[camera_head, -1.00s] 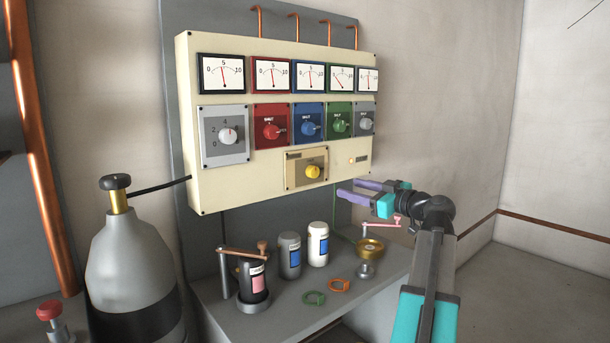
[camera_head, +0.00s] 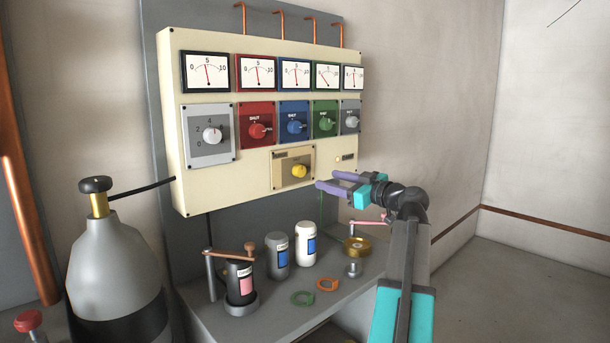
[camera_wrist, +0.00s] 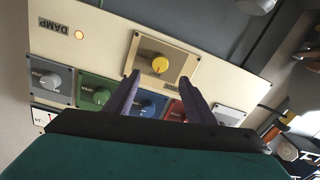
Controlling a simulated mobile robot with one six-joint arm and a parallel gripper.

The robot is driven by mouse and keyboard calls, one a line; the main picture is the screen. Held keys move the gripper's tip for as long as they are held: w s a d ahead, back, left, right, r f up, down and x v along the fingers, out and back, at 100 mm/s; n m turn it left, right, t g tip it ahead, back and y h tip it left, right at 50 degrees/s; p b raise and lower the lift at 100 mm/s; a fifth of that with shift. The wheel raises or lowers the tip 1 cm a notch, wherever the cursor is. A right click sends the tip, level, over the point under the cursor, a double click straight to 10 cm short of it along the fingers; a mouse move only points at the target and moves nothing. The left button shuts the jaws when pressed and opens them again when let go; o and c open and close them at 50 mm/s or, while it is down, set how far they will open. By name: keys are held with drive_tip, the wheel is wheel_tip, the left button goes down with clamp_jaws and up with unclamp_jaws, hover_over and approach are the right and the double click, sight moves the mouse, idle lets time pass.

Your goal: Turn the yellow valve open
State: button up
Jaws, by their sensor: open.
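The yellow valve (camera_head: 299,171) is a round knob on a beige plate low on the cream control panel (camera_head: 222,185). In the wrist view the yellow valve (camera_wrist: 159,65) lies just beyond the fingertips and between their lines, with its plate upside down in the picture. My gripper (camera_head: 326,184) has purple fingers and is open and empty. It is to the right of the valve and slightly below it in the head view. The wrist view shows my gripper (camera_wrist: 160,82) with its two fingers spread apart. The fingers do not appear to touch the knob.
Red (camera_head: 257,130), blue (camera_head: 293,127) and green (camera_head: 325,124) knobs sit above the valve. A shelf below holds a black canister (camera_head: 239,281), grey jar (camera_head: 277,255), white jar (camera_head: 304,245) and brass part (camera_head: 357,243). A gas cylinder (camera_head: 115,265) stands left.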

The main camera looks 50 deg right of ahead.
sight(302, 173)
drive_tip(key=w, duration=1.1)
drive_tip(key=shift+p, duration=0.4)
drive_tip(key=c, duration=1)
drive_tip(key=shift+c, duration=0.2)
